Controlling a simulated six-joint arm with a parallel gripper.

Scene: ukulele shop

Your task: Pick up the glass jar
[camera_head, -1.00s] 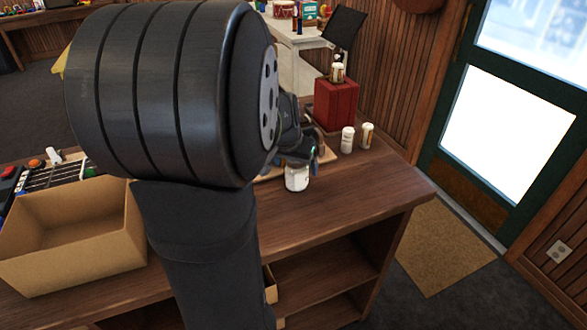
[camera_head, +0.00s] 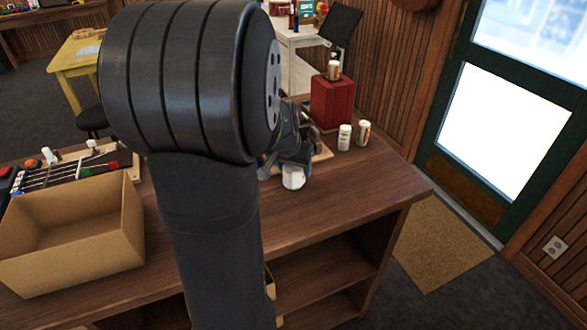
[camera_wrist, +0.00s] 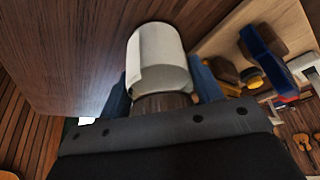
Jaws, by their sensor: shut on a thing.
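The glass jar (camera_head: 293,178) shows as a small white-wrapped cylinder low in my gripper (camera_head: 291,163), over the wooden counter. In the wrist view the jar (camera_wrist: 158,55) has a broad white label, with a brown band at the end near the gripper body. The blue fingers of my gripper (camera_wrist: 162,84) are on both sides of it, shut on it. In the head view the jar looks slightly tilted. Its upper part is hidden by the gripper, and I cannot tell how far it is above the counter.
Two small bottles (camera_head: 344,138) (camera_head: 363,133) and a red box (camera_head: 332,102) with another bottle (camera_head: 333,70) on top stand behind to the right. An open cardboard box (camera_head: 70,245) is at the left. A board with tools (camera_wrist: 255,50) lies beside the jar. The counter's right front (camera_head: 350,205) is clear.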

